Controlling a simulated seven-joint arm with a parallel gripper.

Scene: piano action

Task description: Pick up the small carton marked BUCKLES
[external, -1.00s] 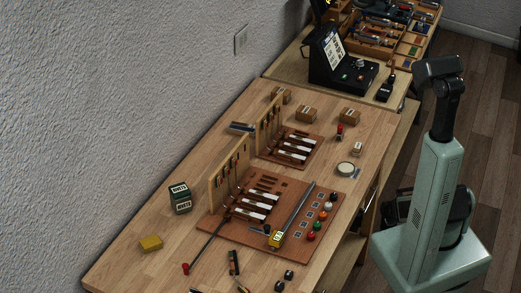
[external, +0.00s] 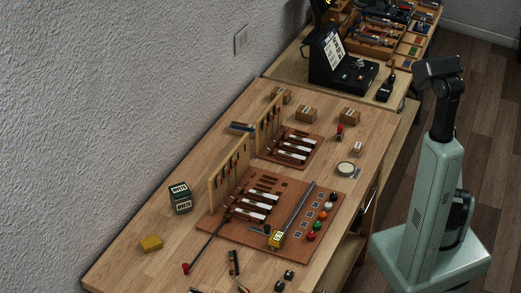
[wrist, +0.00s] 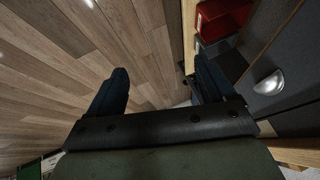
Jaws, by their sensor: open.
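Several small brown cartons stand on the far half of the bench: one at the back (external: 281,95), one in the middle (external: 306,114) and one to the right (external: 349,116). My gripper (wrist: 162,78) is open and empty in the wrist view, pointing down over the floor beside a cabinet. No carton shows there. In the external view my gripper is hidden behind my arm.
Two brown boards with tools and upright wooden racks fill the middle of the bench (external: 120,262). A round tin (external: 345,169) sits near the right edge. The wrist view shows a red box (wrist: 222,18) and a grey cabinet (wrist: 285,110).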

